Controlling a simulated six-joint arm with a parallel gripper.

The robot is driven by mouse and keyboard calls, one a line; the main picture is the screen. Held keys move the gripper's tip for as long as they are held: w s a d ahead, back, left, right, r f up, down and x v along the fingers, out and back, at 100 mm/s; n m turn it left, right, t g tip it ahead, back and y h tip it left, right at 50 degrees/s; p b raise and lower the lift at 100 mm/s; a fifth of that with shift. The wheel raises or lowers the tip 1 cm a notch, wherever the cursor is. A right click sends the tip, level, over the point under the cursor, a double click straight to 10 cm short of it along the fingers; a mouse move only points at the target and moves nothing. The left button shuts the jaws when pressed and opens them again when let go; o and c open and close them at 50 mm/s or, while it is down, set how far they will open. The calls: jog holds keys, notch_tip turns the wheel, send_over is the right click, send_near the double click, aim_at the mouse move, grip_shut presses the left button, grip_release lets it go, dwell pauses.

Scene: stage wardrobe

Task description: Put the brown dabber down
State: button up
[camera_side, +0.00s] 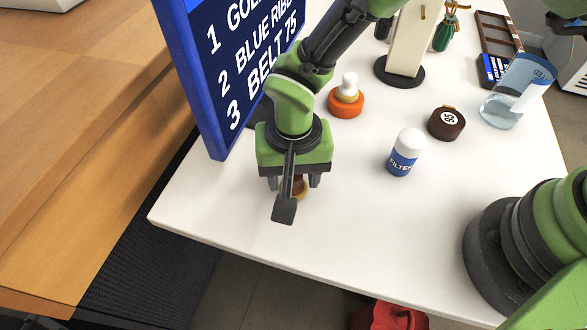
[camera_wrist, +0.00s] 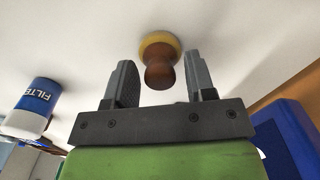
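The brown dabber (camera_wrist: 159,68) has a rounded brown handle and a yellow pad. In the wrist view it stands with the pad against the white table and the handle toward my gripper (camera_wrist: 160,80). My gripper is open, with one finger on each side of the handle and a narrow gap showing on both sides. In the side view my gripper (camera_side: 291,183) points down near the table's front left corner. Only a bit of the dabber (camera_side: 299,188) shows there, mostly hidden behind my gripper.
The white table (camera_side: 340,230) is clear around the dabber. A blue sign (camera_side: 222,105) stands close on the left. A FILTER bottle (camera_side: 403,155), a dark round tin (camera_side: 446,124) and an orange pot with a white knob (camera_side: 346,101) stand to the right and behind.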

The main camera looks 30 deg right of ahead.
notch_tip(320, 180, up, 12)
jog(key=shift+r, duration=0.2)
dwell(0.5)
jog(key=shift+d, duration=0.1)
jog(key=s+d+r+t+y, duration=0.1)
jog(key=s+d+r+t, duration=0.1)
jog(key=d+r, duration=0.6)
jog(key=s+d+r+t+y, duration=0.1)
jog(key=s+d+r+t, duration=0.15)
jog(key=d+r, duration=0.55)
jog(key=s+d+t, duration=0.2)
jog(key=s+d, duration=0.3)
jog(key=s, duration=0.3)
jog(key=shift+r+t, duration=0.3)
jog(key=shift+t, duration=0.05)
